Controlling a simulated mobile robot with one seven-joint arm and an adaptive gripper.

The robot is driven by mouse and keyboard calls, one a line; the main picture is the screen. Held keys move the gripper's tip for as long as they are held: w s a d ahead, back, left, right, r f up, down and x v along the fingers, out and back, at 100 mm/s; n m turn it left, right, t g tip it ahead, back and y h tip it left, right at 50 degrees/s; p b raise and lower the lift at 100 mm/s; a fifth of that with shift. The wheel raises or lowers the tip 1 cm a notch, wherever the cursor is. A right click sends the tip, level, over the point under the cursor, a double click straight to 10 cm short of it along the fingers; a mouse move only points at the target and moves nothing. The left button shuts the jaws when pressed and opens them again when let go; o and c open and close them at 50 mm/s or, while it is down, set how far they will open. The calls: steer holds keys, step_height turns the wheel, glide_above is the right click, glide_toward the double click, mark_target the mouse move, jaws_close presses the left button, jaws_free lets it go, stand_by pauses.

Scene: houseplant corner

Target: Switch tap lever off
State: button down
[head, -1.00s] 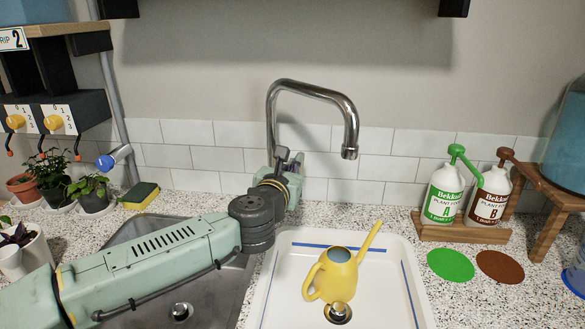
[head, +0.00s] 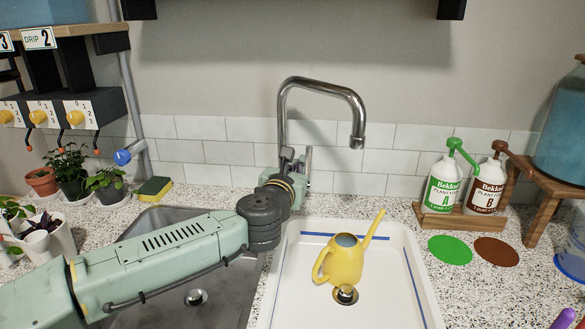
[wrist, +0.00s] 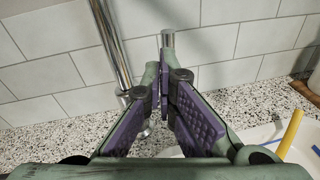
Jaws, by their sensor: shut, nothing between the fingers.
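The chrome tap (head: 322,87) arches up behind the double sink, its spout pointing down at the right. My gripper (head: 294,158) is at the tap's foot, in front of the post, and hides much of it. In the wrist view my gripper's (wrist: 165,82) purple-padded fingers meet at their tips, with nothing held. A short upright metal rod (wrist: 167,42), apparently the tap lever, stands just beyond the fingertips. I cannot tell whether they touch it. The tap post (wrist: 112,45) rises to its left. No water stream shows below the spout.
A yellow watering can (head: 342,260) stands in the white right basin (head: 408,285). Bottles A (head: 445,188) and B (head: 486,190) stand at the right. A sponge (head: 154,190) and potted plants (head: 72,180) are at the left. The tiled wall (head: 390,150) is close behind the tap.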

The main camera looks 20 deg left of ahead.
steer(key=s+r+p, duration=0.2)
steer(key=s+r, duration=0.5)
steer(key=shift+d+p, duration=0.2)
steer(key=shift+p, duration=0.1)
steer(key=shift+s+f, duration=0.1)
